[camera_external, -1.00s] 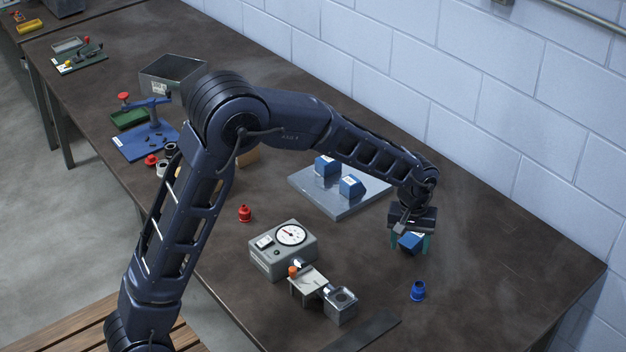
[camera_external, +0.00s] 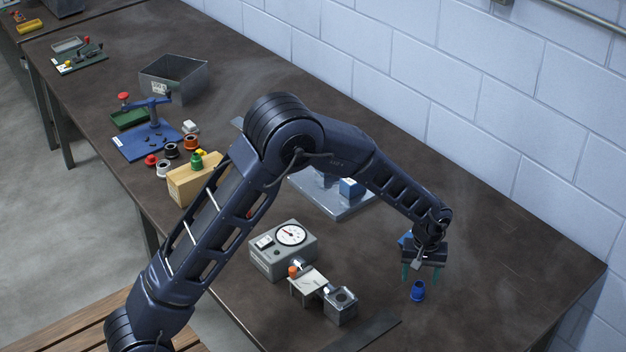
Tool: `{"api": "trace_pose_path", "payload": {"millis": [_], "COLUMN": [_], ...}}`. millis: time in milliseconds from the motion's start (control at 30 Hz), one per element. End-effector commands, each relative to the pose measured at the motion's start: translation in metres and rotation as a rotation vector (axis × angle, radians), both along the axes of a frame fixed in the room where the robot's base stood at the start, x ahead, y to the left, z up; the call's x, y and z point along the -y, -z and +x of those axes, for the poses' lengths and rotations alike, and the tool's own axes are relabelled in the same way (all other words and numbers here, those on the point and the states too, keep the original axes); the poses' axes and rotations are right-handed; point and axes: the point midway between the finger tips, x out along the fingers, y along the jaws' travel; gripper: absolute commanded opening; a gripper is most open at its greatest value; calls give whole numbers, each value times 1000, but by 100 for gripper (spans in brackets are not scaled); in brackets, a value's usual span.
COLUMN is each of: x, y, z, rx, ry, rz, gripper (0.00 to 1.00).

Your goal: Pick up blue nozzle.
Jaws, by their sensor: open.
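The blue nozzle (camera_external: 418,291) stands upright on the dark bench top near the front right, to the right of the gauge fixture. My gripper (camera_external: 422,272) points down with its green fingertips apart. It is above and slightly behind the nozzle in this view, and nothing shows between the fingers. A blue block (camera_external: 405,239) lies behind my gripper and is mostly hidden by it.
A gauge box (camera_external: 284,250) and a small metal fixture (camera_external: 341,306) stand left of the nozzle. A grey plate (camera_external: 335,205) with a blue block (camera_external: 351,188) is farther back. A wooden block (camera_external: 194,180) stands at left. Bench space right of the nozzle is clear.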

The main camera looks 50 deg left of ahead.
Motion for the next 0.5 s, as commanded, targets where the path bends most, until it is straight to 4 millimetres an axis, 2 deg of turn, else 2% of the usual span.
{"api": "trace_pose_path", "payload": {"millis": [333, 500], "x": [3, 3], "y": [41, 50], "z": [0, 0], "rx": [-2, 0], "ry": [0, 0], "rz": [1, 0], "gripper": [60, 60]}}
